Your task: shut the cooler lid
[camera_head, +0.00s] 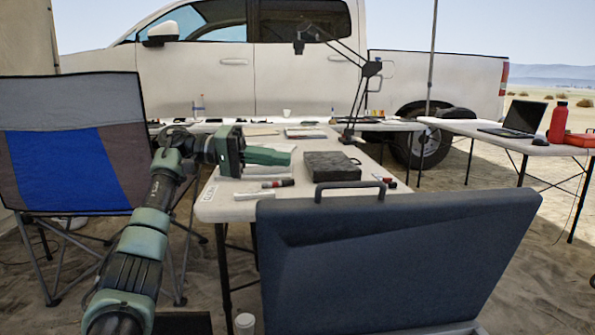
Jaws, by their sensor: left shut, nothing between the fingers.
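The cooler lid (390,250) is a large dark blue-grey panel at the lower right of the head view. It stands raised and tilted. A dark handle (350,185) shows at its top edge. The cooler's body is mostly below the picture. My left gripper (290,156) is green, shut and empty. It is up and left of the lid, over the white table, apart from the lid. My right gripper is not in view.
The white folding table (228,205) behind the lid bears a dark case (331,167), markers and a lamp (362,90). A folding chair (70,150) stands at left. A side table at right holds a laptop (520,118) and red bottle (558,122). A white pickup (210,75) is behind.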

